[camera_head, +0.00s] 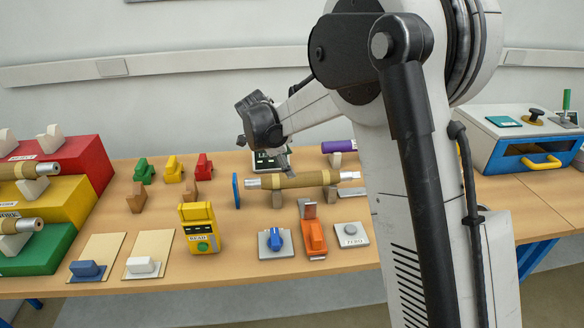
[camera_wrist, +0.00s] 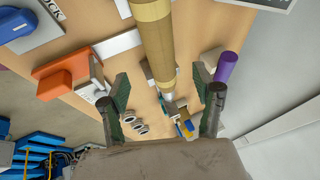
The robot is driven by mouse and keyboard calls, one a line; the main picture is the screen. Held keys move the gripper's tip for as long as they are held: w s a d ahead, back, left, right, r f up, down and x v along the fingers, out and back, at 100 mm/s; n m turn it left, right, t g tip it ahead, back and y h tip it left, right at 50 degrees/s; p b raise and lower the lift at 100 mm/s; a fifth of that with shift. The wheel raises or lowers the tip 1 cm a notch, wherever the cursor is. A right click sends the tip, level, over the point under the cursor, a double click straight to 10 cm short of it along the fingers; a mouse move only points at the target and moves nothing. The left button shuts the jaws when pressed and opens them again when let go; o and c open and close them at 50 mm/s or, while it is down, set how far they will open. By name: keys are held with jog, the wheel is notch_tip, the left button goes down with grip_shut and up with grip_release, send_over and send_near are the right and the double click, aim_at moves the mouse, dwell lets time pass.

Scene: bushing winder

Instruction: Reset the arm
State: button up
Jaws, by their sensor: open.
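In the wrist view, the two fingers of my gripper (camera_wrist: 165,88) stand wide apart, with nothing held. Beyond and between them, a tan wound tube (camera_wrist: 160,42) with a metal end lies below. The gap between fingers and tube is hard to judge.
Red, yellow and green steps (camera_head: 92,160) with tubes stand at left. A yellow meter (camera_head: 200,228), blue switch (camera_head: 275,242), orange device (camera_head: 313,238) and ZERO button (camera_head: 351,234) line the front. A blue-and-white machine (camera_head: 525,140) stands at right. Open air surrounds my gripper above the table.

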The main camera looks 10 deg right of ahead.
jog(key=shift+s+r, duration=0.1)
jog(key=shift+r, duration=0.05)
jog(key=s+d+r+n+t+y+b, duration=0.1)
jog(key=s+d+r+n, duration=0.1)
jog(key=s+r+n, duration=0.5)
jog(key=s+d+r+n+t+y+b, duration=0.1)
jog(key=s+d+r+n+b, duration=0.15)
jog(key=s, duration=0.95)
jog(key=s+f+n+t+y+b, duration=0.1)
jog(key=s+n, duration=0.4)
jog(key=s, duration=0.5)
jog(key=s+d+f+n+t+y+b, duration=0.1)
jog(key=s+f+n, duration=0.3)
jog(key=s, duration=0.6)
jog(key=shift+d+f+n+y, duration=0.15)
jog(key=shift+f+n+y, duration=0.15)
jog(key=shift+n, duration=0.15)
